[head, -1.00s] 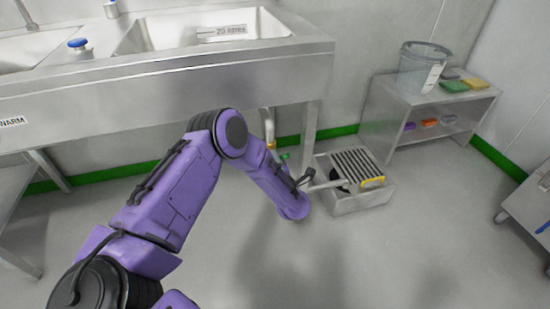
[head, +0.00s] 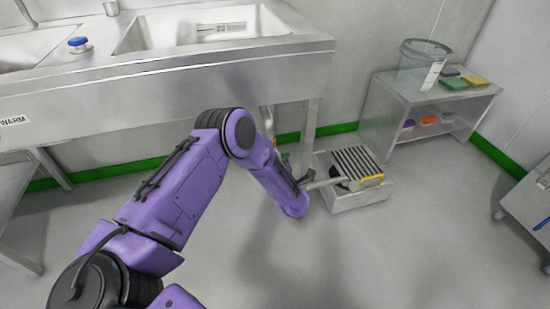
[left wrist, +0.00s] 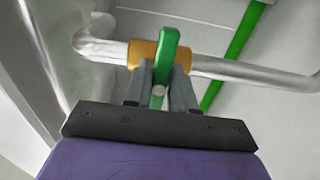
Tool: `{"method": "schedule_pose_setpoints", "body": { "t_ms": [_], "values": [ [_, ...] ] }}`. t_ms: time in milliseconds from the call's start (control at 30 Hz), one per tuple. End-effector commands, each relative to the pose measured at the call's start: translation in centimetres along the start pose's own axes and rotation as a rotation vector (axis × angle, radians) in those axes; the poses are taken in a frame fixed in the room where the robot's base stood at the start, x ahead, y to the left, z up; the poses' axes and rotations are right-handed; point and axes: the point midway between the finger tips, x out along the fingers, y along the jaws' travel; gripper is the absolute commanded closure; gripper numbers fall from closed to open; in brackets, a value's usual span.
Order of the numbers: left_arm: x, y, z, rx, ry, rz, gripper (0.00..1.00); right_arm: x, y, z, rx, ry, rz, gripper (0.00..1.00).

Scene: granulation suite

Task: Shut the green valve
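The green valve handle (left wrist: 167,50) is in the left wrist view, on an orange-yellow valve body (left wrist: 143,52) in a metal pipe (left wrist: 232,68). The handle lies across the pipe, slightly tilted. My left gripper (left wrist: 162,82) has one finger on each side of the handle, close together with little gap, and looks shut on it. In the head view my purple left arm comes in from the left and reaches down under the sink; its forearm hides the gripper and most of the valve. My right gripper is not in view.
A steel sink (head: 165,75) overhangs the area. A floor drain box with a slatted grate (head: 358,162) stands right of the arm. A low shelf (head: 440,105) with a clear bucket (head: 420,68) is at the right. The floor (head: 400,245) in front is clear.

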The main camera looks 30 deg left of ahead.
Motion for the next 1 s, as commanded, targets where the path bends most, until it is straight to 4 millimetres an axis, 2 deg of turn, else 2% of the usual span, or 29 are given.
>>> {"method": "schedule_pose_setpoints", "body": {
  "t_ms": [33, 67, 367, 467, 700, 800, 1000],
  "values": [
    [-0.1, -0.1, 0.0, 0.002, -0.001, -0.003, 0.58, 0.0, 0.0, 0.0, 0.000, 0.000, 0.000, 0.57],
    [-0.1, -0.1, 0.0, 0.002, -0.001, -0.002, 0.54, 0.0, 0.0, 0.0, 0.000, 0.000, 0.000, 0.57],
    [-0.3, 0.0, 0.1, -0.001, -0.002, -0.001, 0.54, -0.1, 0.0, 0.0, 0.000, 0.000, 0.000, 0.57],
    [-1.6, 0.1, 0.1, 0.000, -0.004, -0.002, 0.54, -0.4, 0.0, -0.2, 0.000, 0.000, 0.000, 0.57],
    [-7.4, 0.1, 0.1, 0.003, -0.007, -0.002, 0.54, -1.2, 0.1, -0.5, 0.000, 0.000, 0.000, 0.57],
    [-9.2, 0.0, 0.1, 0.002, -0.005, -0.001, 0.54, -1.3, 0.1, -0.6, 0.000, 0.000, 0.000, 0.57],
    [-10.6, -0.1, 0.0, 0.001, -0.001, -0.001, 0.54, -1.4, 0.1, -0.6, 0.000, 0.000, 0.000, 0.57]
  ]
}}
